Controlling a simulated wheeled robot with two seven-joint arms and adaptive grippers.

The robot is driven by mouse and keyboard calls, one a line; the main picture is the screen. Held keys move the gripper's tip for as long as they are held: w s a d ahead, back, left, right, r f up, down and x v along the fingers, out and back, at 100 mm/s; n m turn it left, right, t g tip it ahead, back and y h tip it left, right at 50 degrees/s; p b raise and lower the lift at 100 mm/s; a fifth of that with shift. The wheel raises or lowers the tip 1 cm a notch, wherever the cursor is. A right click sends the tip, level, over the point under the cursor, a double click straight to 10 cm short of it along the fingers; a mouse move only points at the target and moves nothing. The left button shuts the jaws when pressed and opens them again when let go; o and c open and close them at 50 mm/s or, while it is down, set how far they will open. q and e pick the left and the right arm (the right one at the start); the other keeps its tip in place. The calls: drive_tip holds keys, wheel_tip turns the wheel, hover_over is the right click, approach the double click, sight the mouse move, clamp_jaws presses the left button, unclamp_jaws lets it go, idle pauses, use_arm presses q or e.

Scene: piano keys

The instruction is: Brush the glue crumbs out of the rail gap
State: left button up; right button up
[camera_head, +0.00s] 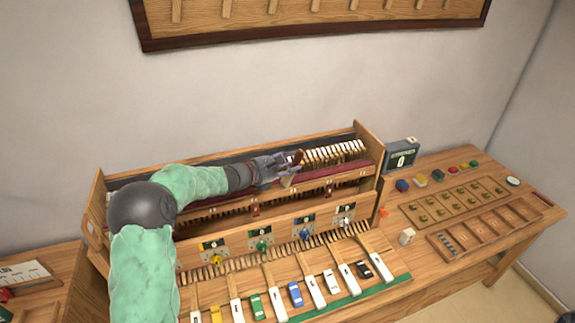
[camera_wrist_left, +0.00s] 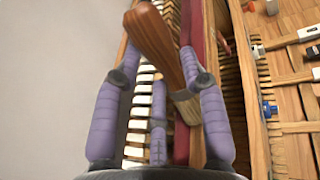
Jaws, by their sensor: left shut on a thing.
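My left gripper (camera_head: 279,165) reaches over the back of the opened piano case and is shut on a small brush (camera_head: 297,158). In the left wrist view, the brush's brown wooden handle (camera_wrist_left: 153,42) stands tilted between the purple fingers of the gripper (camera_wrist_left: 160,68). Its pale bristle end (camera_wrist_left: 187,108) points down beside the dark red rail (camera_wrist_left: 183,140). The red rail also shows in the head view (camera_head: 335,172), running along the case. I cannot make out the rail gap or any crumbs; the fingers and brush cover part of this area. My right gripper is not in view.
White key ends (camera_head: 335,152) line the back of the case. Loose keys and coloured blocks lie at the front, by a green strip (camera_head: 350,302). A small display box (camera_head: 401,157) and a compartment tray (camera_head: 490,232) stand on the right bench. The case's right end wall (camera_head: 369,150) rises beside the rail.

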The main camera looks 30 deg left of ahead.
use_arm(q)
wheel_tip(320, 180, up, 8)
drive_tip(key=p, duration=0.4)
drive_tip(key=shift+s+a, duration=0.15)
drive_tip(key=shift+s, duration=0.05)
drive_tip(key=shift+f, duration=0.1)
idle(0.3)
